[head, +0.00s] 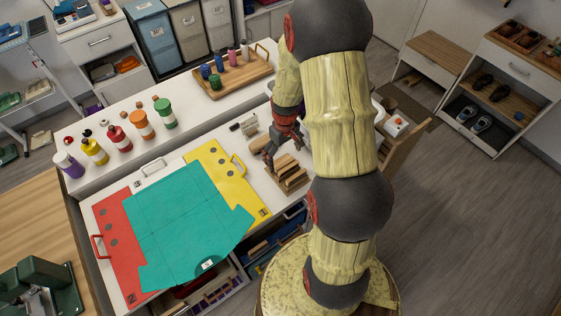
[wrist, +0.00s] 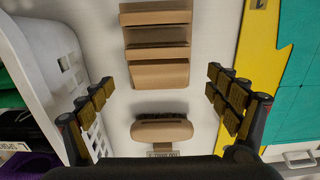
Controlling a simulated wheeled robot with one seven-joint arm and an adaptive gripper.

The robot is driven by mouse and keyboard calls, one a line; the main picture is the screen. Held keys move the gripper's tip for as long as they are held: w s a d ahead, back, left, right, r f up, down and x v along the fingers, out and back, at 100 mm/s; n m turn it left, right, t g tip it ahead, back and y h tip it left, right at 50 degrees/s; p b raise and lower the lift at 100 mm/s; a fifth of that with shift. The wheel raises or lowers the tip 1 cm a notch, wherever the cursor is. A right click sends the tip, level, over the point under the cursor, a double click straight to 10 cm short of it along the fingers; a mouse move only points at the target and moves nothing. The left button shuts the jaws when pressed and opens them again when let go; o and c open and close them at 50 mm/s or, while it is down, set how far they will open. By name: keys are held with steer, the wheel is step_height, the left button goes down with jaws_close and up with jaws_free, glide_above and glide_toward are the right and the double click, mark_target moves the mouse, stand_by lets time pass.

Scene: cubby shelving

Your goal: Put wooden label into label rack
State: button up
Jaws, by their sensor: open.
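A stepped wooden rack (head: 289,179), which looks like the label rack, sits on the white worktop to the right of the yellow panel. In the wrist view the rack (wrist: 156,75) is at the top centre, with several wooden ledges or slats. I cannot tell whether one slat is the wooden label. My gripper (head: 272,156) hangs just above and beside the rack; in the wrist view its fingers (wrist: 160,82) are spread wide with nothing between them. A rounded wooden piece with dark bristles (wrist: 161,131) lies below the rack in the wrist view.
A white slotted basket (wrist: 45,65) stands close on the left in the wrist view. A yellow panel (head: 214,158) and a teal sheet (head: 180,225) cover the worktop to the left. Several paint bottles (head: 139,123) and a wooden tray (head: 245,80) stand behind.

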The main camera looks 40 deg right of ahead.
mark_target(285, 163)
steer(key=f, duration=0.5)
steer(key=shift+s+b, duration=0.25)
steer(key=shift+b, duration=0.05)
steer(key=shift+r, duration=0.1)
steer(key=c, duration=1.2)
steer(key=shift+c, duration=0.4)
steer(key=shift+r, duration=0.15)
steer(key=shift+r, duration=0.6)
steer(key=s+r+p, duration=0.2)
steer(key=s+r, duration=0.9)
steer(key=s, duration=0.3)
steer(key=shift+a+r, duration=0.25)
steer(key=shift+a, duration=0.1)
